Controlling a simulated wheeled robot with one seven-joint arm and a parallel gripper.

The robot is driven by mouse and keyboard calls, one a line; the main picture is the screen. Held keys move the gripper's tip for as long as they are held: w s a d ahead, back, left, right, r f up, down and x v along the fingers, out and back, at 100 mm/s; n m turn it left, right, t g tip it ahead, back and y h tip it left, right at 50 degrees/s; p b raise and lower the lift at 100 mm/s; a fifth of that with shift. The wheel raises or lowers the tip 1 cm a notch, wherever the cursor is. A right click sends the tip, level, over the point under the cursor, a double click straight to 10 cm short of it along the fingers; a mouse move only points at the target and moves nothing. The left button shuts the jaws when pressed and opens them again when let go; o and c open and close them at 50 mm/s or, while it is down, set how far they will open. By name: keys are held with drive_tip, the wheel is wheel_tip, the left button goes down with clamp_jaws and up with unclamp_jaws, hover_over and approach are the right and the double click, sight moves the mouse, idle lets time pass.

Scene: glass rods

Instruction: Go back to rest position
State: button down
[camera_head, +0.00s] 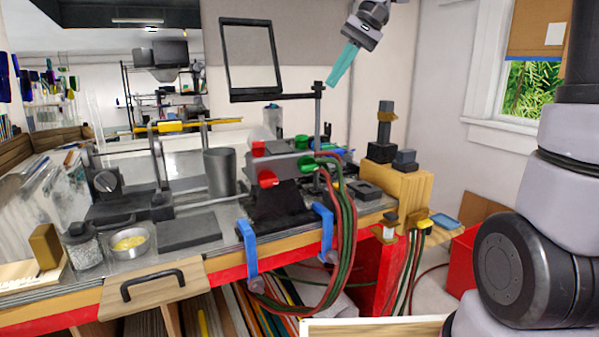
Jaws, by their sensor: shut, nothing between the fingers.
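My gripper (342,64) is at the upper middle of the head view, with teal fingers pointing down and to the left. The fingers are together and nothing shows between them. It hangs in the air above the back right part of the workbench (150,262), right of the dark framed panel (251,92). It appears apart from everything around it. Part of my arm fills the right side of the view, and the links between it and the gripper are out of frame.
A torch (277,185) with red and green hoses is clamped to the bench below my gripper. A thin upright stand (317,115) rises close to the fingertips. A grey cup (220,172), a metal bowl (130,243) and glass rods (60,195) are further left. A window (530,70) is at right.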

drive_tip(key=s+d+f+m+t+h, duration=0.1)
drive_tip(key=s+d+f+t+h, duration=0.1)
drive_tip(key=s+d, duration=0.6)
drive_tip(key=s+d+f+m+t+h, duration=0.2)
drive_tip(key=s+d+f+t, duration=0.1)
drive_tip(key=s+d+t, duration=0.2)
drive_tip(key=s+d, duration=0.2)
drive_tip(key=d, duration=0.1)
drive_tip(key=shift+s+d+f, duration=0.3)
drive_tip(key=shift+s, duration=0.05)
